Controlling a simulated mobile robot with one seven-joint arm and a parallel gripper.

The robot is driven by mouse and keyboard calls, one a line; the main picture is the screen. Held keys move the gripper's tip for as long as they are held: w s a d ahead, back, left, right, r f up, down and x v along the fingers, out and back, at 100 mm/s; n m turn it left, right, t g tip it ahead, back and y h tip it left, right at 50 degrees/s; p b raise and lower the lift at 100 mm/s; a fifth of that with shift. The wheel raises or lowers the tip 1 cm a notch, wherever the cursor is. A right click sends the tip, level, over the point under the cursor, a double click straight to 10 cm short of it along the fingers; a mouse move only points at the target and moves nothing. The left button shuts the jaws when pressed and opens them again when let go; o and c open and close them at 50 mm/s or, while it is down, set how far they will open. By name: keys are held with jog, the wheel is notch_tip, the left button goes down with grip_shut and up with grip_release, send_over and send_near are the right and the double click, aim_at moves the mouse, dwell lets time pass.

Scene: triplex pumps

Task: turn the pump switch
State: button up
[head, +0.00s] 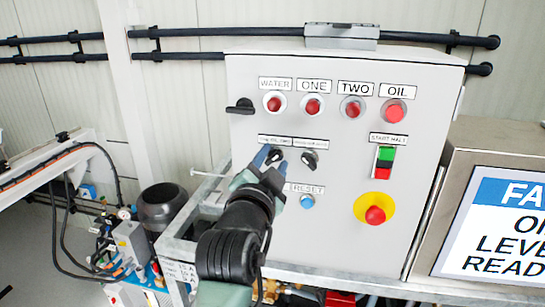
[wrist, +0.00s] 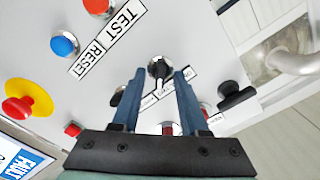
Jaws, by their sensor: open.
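The control panel (head: 340,235) is a light grey box with two small black rotary switches in its middle row. The left switch (head: 277,155) is partly hidden by my gripper (head: 265,160); the right switch (head: 309,158) is clear. In the wrist view, my gripper (wrist: 160,73) is open, with one blue finger on each side of a black switch knob (wrist: 158,68). The knob shows between the fingertips, with a gap on both sides. I cannot tell how far the tips are from the panel face. The other switch (wrist: 117,96) is partly hidden behind a finger.
A blue reset button (head: 307,201) and a yellow-ringed red emergency button (head: 375,213) sit lower on the panel. Red lamps (head: 313,106) line the top. A black handle (head: 240,106) sticks out at the left edge. A screen (head: 500,225) stands right.

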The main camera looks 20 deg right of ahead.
grip_shut()
jog(key=shift+n, duration=0.3)
dwell(0.3)
jog(key=n, duration=0.3)
jog(key=shift+w+a+r+n, duration=0.1)
jog(key=shift+a+n, duration=0.05)
jog(key=shift+n, duration=2.45)
